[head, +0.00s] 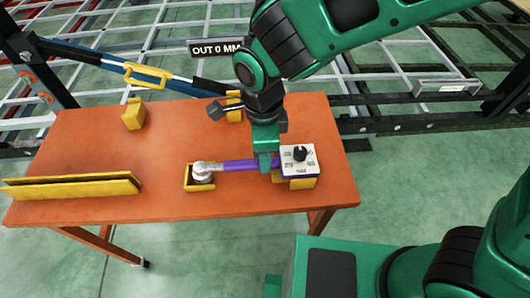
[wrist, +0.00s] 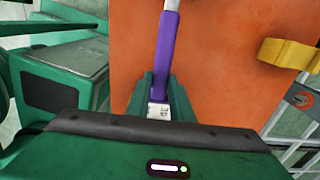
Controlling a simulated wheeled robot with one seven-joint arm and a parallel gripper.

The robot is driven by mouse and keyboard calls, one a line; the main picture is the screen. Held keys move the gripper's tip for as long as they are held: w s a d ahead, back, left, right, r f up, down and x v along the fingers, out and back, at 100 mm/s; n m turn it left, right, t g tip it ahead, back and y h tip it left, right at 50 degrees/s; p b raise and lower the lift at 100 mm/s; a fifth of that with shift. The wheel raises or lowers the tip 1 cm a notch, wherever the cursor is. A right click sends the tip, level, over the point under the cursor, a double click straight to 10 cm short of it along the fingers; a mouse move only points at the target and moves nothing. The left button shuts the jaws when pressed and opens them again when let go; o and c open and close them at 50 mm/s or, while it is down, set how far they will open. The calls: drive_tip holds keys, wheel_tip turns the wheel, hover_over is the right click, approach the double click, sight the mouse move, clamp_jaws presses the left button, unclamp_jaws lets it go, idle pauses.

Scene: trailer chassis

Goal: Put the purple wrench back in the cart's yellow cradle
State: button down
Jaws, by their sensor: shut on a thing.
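The purple wrench (head: 238,166) lies level above the orange cart top, with its silver head (head: 203,172) at the left and a white box with a black knob (head: 299,160) at its right end. The head is in or just over the yellow cradle's left block (head: 200,186); contact is unclear. The right yellow block (head: 297,184) is under the white box. My gripper (head: 268,162) is shut on the purple handle near the white box. In the wrist view the purple handle (wrist: 164,55) runs up from between my fingers (wrist: 158,100), which partly hide the white end.
The orange cart top (head: 90,140) carries a long yellow slotted holder (head: 75,186) at left and a yellow block (head: 133,114) at the back. The cart's middle is clear.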

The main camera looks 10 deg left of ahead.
drive_tip(key=c, duration=1)
unclamp_jaws()
drive_tip(key=shift+r, duration=0.1)
drive_tip(key=shift+r, duration=3.9)
